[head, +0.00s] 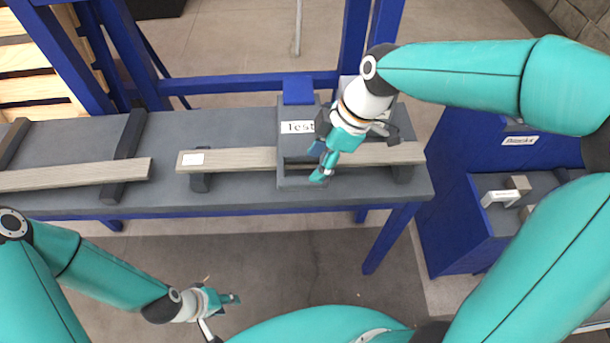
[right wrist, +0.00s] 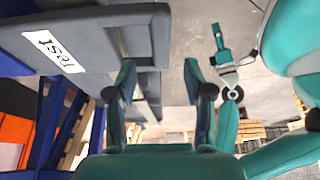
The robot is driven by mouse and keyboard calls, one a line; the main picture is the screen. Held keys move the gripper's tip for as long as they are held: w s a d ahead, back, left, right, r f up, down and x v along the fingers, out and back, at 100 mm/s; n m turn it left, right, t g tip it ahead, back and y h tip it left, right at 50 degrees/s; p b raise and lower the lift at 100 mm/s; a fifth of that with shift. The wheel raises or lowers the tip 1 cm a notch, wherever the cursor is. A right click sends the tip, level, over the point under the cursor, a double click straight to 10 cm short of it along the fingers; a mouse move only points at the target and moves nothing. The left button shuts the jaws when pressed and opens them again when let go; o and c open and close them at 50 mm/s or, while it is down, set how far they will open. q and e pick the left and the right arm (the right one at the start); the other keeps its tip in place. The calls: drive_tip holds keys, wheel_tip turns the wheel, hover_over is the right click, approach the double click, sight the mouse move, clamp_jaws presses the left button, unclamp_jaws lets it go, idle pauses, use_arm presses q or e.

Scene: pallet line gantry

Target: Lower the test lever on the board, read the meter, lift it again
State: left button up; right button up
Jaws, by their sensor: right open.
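I cannot make out the lever or a meter reading. My left gripper (head: 228,299) hangs in front of the bench, away from the board; its opening is unclear.
A second board (head: 75,174) lies on dark supports at the bench's left. Blue gantry posts (head: 355,40) rise behind. A blue cabinet (head: 455,215) with a grey tray holding small blocks stands at right. The floor before the bench is clear.

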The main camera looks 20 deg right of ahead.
sight(305, 179)
drive_tip(key=x, duration=0.6)
drive_tip(key=shift+a+f, duration=0.2)
drive_tip(key=shift+f, duration=0.1)
clamp_jaws()
